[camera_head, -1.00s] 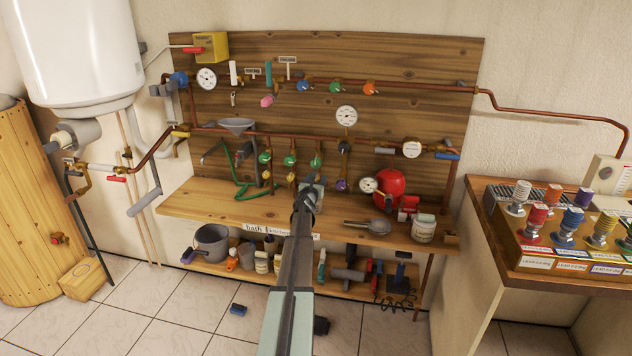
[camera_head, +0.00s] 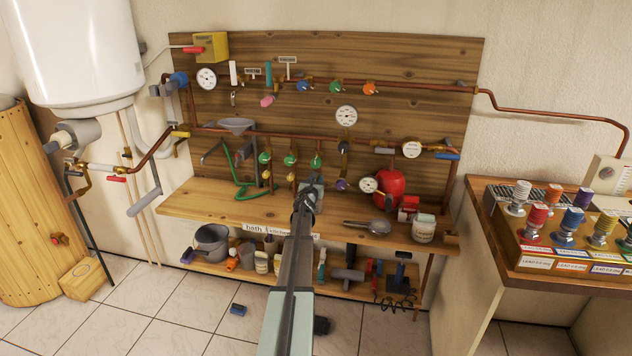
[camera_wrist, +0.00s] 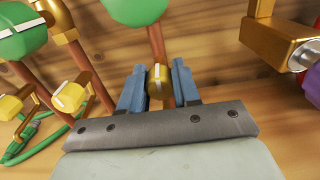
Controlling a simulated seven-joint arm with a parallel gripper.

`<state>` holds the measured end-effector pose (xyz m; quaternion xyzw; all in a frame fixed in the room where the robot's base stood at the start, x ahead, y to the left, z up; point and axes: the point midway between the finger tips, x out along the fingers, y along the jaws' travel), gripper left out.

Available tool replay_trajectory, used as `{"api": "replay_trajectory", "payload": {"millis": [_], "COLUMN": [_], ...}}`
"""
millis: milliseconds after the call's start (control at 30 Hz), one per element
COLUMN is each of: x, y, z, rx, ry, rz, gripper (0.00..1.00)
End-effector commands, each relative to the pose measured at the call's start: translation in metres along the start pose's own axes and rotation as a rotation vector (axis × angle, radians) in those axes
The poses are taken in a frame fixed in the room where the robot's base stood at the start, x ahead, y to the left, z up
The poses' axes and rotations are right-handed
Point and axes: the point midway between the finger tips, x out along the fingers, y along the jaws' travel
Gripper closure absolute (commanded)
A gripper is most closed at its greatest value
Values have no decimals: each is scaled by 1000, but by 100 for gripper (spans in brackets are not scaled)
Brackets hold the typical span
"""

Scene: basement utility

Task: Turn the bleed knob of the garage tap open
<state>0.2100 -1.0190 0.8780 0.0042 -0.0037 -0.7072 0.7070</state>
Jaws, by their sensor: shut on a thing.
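Three taps with green handles hang in a row on the lower copper pipe. My gripper (camera_head: 314,186) is at the rightmost of them, below its green handle (camera_head: 316,161), which also shows at the top of the wrist view (camera_wrist: 135,8). In the wrist view, my two blue fingers (camera_wrist: 159,88) are shut on a small yellow bleed knob (camera_wrist: 157,78) with a pale mark on its face. The knob is hidden behind my gripper in the head view. No garage label can be read; my arm covers part of the label strip (camera_head: 262,229).
Two neighbouring yellow bleed knobs (camera_wrist: 70,96) and a green hose (camera_wrist: 28,138) are at left in the wrist view. A brass fitting (camera_wrist: 275,38) and a purple knob (camera_wrist: 313,82) are close on the right. A scoop (camera_head: 370,226) and a red vessel (camera_head: 390,187) are right of my gripper.

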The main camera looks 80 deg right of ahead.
Motion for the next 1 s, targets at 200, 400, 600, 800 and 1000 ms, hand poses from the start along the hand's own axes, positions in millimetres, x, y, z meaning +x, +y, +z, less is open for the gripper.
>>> {"api": "replay_trajectory", "payload": {"millis": [200, 400, 600, 800, 1000], "x": [0, 0, 0, 0, 0], "y": [0, -1, -1, -2, -2], "z": [0, 0, 0, 0, 0], "rx": [77, 223, 410, 589, 739], "ry": [-1, -1, -1, -1, -2], "rz": [0, 0, 0, 0, 0], "gripper": [99, 99, 99, 99, 99]}}
